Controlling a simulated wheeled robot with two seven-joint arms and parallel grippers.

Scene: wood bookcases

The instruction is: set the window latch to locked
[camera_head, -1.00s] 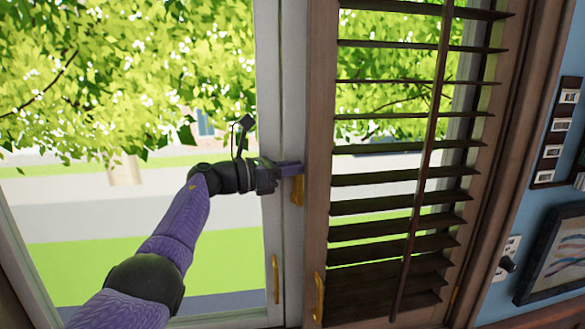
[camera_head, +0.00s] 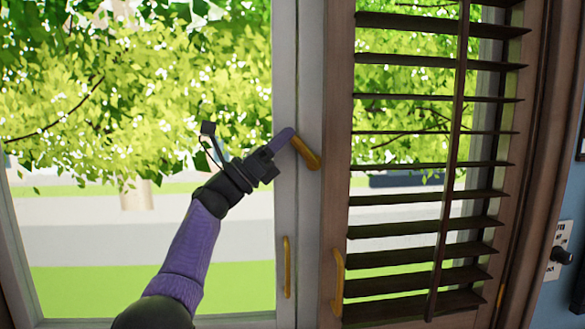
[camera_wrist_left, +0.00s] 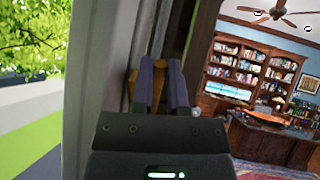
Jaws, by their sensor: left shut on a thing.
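The window latch (camera_head: 309,157) is a gold handle on the white window frame. It sits tilted, its lower end down to the right. My left gripper (camera_head: 287,138) reaches in from the left, its purple fingers shut on the latch's upper left end. In the left wrist view the purple fingers (camera_wrist_left: 163,85) stand close together. My right gripper is not in view.
A gold pull (camera_head: 286,267) is on the window sash, and another gold pull (camera_head: 337,283) is on the brown slatted shutter (camera_head: 430,198) to the right. The left wrist view shows a desk (camera_wrist_left: 270,138) and bookcases (camera_wrist_left: 235,65) farther off.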

